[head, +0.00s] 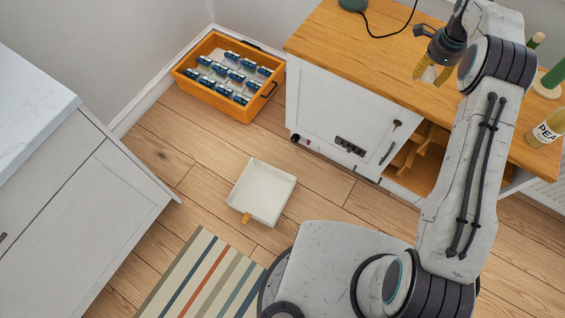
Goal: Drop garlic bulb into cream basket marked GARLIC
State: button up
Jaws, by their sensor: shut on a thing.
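My gripper (433,70), with yellow fingers, is above the wooden counter near the top right, pointing down. It is shut on a small pale thing, mostly hidden between the fingers. Its size and place make it hard to tell whether this is the garlic bulb. I see no other garlic bulb. No basket marked GARLIC can be made out. A shallow cream tray (247,203) with a short wooden handle lies on the floor, empty, with no lettering visible.
The white cabinet (325,105) under the counter (345,40) has an open bay with wooden racks (425,150). A bottle (546,130) stands on the counter's right. An orange crate (190,91) holds several small packs. A striped rug (205,275) and white cabinet (85,215) are left.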

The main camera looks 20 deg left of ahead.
aim_at(266, 193)
jog(key=u, duration=1.6)
jog(key=k+j, duration=0.05)
